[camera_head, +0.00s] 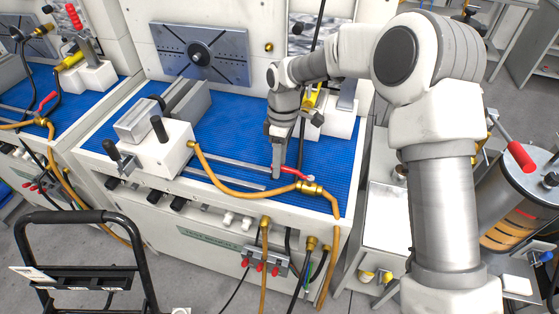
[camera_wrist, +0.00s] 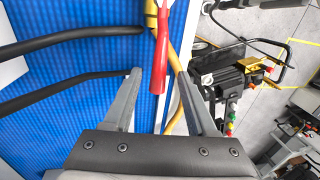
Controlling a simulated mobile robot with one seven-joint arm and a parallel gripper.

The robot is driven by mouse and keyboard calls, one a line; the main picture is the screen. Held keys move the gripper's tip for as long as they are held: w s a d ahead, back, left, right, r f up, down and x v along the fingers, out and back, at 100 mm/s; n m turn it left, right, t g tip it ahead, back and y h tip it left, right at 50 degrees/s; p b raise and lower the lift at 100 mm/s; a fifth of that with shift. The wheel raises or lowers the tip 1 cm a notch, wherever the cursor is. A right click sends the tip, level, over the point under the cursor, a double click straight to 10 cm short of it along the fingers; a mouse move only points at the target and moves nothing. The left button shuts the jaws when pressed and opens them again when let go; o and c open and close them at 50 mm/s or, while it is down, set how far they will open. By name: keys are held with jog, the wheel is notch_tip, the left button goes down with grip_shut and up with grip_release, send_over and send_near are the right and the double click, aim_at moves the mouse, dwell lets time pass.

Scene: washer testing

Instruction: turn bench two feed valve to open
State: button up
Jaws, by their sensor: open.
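The feed valve, a brass body (camera_head: 312,188) in an orange hose (camera_head: 240,190), sits at the front right of the blue bench mat. Its red lever (camera_head: 293,173) points left and back from the body, at a slight angle to the hose. My gripper (camera_head: 277,172) points down at the lever's free end. In the wrist view, my gripper (camera_wrist: 159,73) is open, and the red lever (camera_wrist: 158,60) lies between the two fingers, with a gap visible on each side. The brass body is mostly out of the wrist view.
A white clamp fixture (camera_head: 155,150) with black knobs stands left on the blue mat (camera_head: 235,125). A grey perforated plate (camera_head: 200,53) is on the back panel. Hose fittings and red levers (camera_head: 262,265) are on the bench front. A black cart handle (camera_head: 75,217) stands front left.

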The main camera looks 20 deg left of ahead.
jog(key=w+r+p, duration=0.1)
jog(key=w+r, duration=0.2)
jog(key=r, duration=1.4)
jog(key=shift+w+a, duration=0.15)
jog(key=shift+w, duration=0.05)
